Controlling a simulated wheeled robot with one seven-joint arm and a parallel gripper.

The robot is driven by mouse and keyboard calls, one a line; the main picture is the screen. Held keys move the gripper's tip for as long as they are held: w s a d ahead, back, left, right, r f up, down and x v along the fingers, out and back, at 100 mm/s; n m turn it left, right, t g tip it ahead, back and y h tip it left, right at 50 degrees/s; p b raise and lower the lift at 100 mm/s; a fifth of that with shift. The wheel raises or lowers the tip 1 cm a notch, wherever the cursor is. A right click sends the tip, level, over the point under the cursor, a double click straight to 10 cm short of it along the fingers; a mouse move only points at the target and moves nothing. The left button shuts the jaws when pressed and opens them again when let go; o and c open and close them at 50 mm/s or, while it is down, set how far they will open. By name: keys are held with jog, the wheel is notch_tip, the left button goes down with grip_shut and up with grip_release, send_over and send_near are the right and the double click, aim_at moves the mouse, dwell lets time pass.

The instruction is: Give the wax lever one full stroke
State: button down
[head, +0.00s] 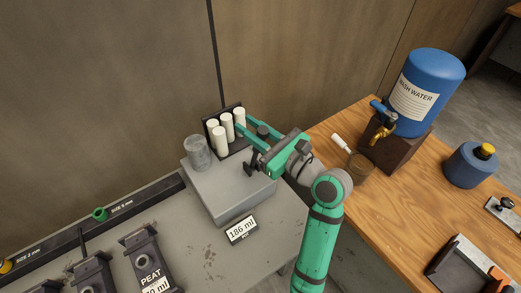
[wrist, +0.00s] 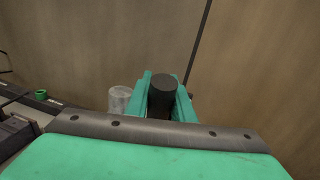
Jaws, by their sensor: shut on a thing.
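My gripper (head: 256,137) reaches in from the right over a grey box (head: 228,192). Its green fingers are shut on a dark, round-topped lever knob (head: 263,130). In the wrist view the lever knob (wrist: 162,88) stands upright between the two green fingers (wrist: 162,95). A dark bracket (head: 252,162) shows below the fingers on the box. The rest of the lever is hidden by my gripper. A clear grey cup (head: 198,153) stands on the box, left of the knob; it also shows in the wrist view (wrist: 119,99). I see no wax label.
Several white cylinders (head: 226,122) stand in a dark rack behind the box. A sign (head: 242,229) reads "186 ml". On the wooden table (head: 405,205) at right are a blue wash-water tank (head: 433,75), a brown jar (head: 360,167) and a blue bottle (head: 470,165). A peat unit (head: 146,255) is at left.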

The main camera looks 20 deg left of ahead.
jog(key=c, duration=1.5)
grip_release()
jog(key=shift+c, duration=0.2)
notch_tip(320, 180, up, 11)
jog(key=shift+s+d, duration=0.2)
jog(key=shift+d, duration=0.15)
jog(key=shift+s+f, duration=0.1)
